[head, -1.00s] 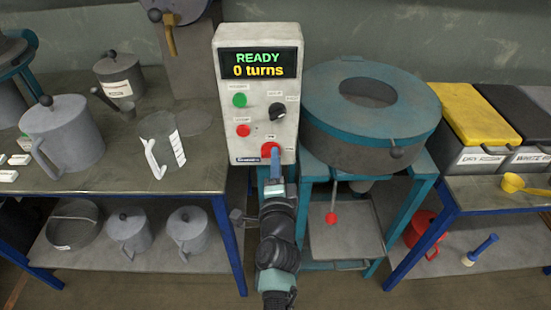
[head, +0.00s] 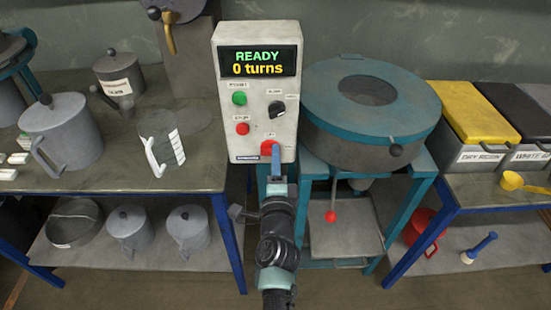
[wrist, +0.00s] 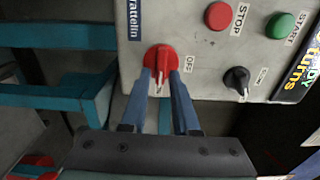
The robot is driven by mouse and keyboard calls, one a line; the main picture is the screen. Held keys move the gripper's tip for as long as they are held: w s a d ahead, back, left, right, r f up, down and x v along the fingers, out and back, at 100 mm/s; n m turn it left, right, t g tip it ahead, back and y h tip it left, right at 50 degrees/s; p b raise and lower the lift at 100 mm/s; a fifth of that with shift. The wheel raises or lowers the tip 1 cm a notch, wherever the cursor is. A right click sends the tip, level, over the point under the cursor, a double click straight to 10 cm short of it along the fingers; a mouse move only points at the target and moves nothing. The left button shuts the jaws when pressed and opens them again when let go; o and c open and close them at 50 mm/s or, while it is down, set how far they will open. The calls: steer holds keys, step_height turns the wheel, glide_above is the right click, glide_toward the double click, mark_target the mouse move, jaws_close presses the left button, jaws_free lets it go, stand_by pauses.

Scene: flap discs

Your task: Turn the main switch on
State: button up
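The main switch (head: 270,148) is a red rotary switch low on the grey control box (head: 227,122). In the wrist view, the red switch (wrist: 162,56) shows beside an OFF label, with a pale mark on its handle. The handle appears to point toward the box's right side. My gripper (wrist: 161,76) is at the switch, its two blue fingers on either side of the handle. The fingers look spread, with narrow gaps beside the handle; contact is not clear. In the head view my gripper (head: 275,164) partly covers the switch. The lit display (head: 258,63) reads READY, 0 turns.
Green start (head: 239,98) and red stop (head: 242,129) buttons and a black speed knob (head: 277,108) sit above the switch. A round teal-lidded machine (head: 403,117) stands close on the right. A bench (head: 100,183) with grey pots is on the left.

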steer(key=shift+o, duration=0.8)
steer(key=shift+s, duration=0.1)
steer(key=s+p, duration=0.3)
steer(key=s, duration=0.9)
steer(key=shift+s, duration=0.4)
